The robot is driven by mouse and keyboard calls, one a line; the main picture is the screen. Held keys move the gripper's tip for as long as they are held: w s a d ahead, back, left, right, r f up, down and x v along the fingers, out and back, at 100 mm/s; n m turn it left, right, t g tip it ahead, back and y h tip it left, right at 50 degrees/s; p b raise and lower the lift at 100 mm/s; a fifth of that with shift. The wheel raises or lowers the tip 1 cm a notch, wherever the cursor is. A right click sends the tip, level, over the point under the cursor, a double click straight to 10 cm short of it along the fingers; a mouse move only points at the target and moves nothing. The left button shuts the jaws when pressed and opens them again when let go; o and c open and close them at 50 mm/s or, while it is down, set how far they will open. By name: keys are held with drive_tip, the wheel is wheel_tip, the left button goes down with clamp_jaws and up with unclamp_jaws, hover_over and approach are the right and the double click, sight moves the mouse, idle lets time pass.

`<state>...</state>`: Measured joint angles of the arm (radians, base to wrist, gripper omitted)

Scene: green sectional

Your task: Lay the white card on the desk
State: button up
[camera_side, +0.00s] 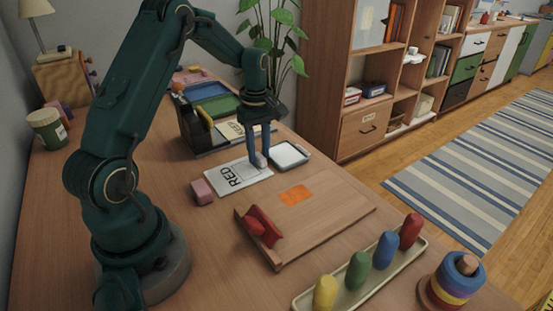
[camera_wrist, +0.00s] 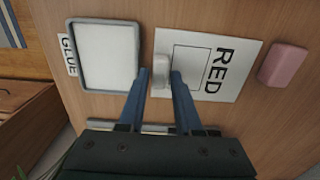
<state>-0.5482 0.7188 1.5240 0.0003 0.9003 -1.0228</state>
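The white card (camera_side: 239,178), printed RED with an empty outlined square, appears flat on the desk, left of a grey-rimmed tray with a white inside (camera_side: 289,155). It also shows in the wrist view (camera_wrist: 228,90). My gripper (camera_side: 259,161) points down at the card's edge facing the tray. In the wrist view my gripper's fingers (camera_wrist: 161,80) stand on either side of a small white block (camera_wrist: 161,68) at that edge. I cannot tell whether they press on it, or whether the card touches the wood everywhere.
A pink block (camera_side: 202,192) lies beside the card. A wooden board with an orange square (camera_side: 296,195) is in front. A long tray of coloured pegs (camera_side: 345,292) and a ring stacker (camera_side: 456,285) stand at the front right. A dark organizer (camera_side: 196,135) stands behind.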

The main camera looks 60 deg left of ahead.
wheel_tip(320, 180, up, 12)
drive_tip(key=s+d+r+m+t, duration=0.1)
drive_tip(key=s+d+r+m, duration=0.2)
drive_tip(key=d+m, duration=0.25)
drive_tip(key=s+d+r+m+t, duration=0.2)
drive_tip(key=s+d+m, duration=0.15)
drive_tip(key=d, duration=0.25)
drive_tip(key=s+d+f+m+t, duration=0.2)
drive_tip(key=s+d+m, duration=0.4)
drive_tip(key=s+m, duration=0.2)
drive_tip(key=shift+d+f+m+t, duration=0.25)
drive_tip(key=shift+f+m+t, duration=0.1)
drive_tip(key=shift+m, duration=0.15)
